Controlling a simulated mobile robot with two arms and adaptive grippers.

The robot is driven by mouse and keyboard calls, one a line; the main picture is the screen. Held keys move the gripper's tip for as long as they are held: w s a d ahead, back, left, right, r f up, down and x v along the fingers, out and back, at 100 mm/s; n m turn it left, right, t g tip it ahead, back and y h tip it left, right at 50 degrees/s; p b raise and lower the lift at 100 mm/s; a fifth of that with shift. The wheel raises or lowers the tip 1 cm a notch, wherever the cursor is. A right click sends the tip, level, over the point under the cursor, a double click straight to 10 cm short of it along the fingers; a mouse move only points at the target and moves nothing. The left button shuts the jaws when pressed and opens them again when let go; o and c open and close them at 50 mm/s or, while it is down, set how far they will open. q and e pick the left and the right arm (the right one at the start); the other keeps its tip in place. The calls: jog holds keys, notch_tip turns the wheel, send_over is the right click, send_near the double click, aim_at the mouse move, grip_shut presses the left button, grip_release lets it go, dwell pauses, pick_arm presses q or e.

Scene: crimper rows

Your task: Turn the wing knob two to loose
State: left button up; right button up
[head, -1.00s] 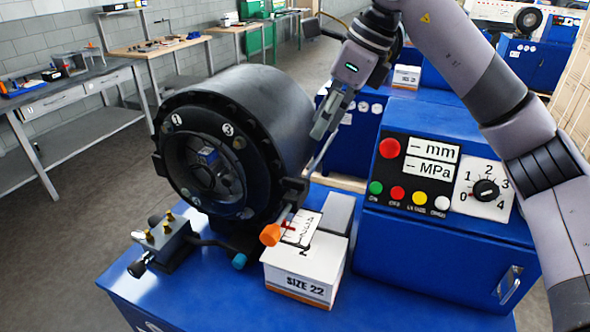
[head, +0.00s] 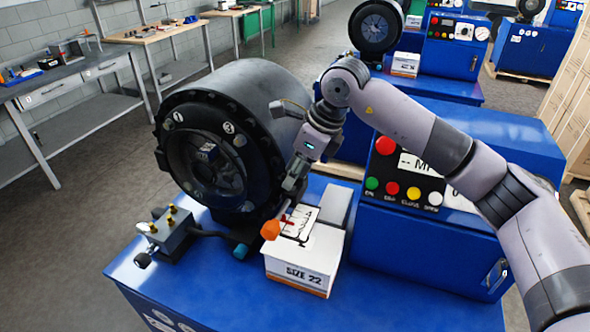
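The black crimper head (head: 215,150) stands at the left of the blue machine, with round number marks on its face. A teal knob (head: 240,251) sits lower, left of the box. I cannot read which knob is number two. My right gripper (head: 286,200) points down beside the head's right side, just above the orange knob and apart from it. Its fingers are small and partly merge with the dark parts behind, so their opening is unclear. My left gripper is not in view.
The white SIZE 22 box (head: 304,262) stands on the blue bench top (head: 365,296) below my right gripper. A valve block with brass fittings (head: 168,232) is at the left. The control panel (head: 405,180) is partly behind my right arm.

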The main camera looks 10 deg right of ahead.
jog(key=shift+c, duration=0.6)
grip_shut()
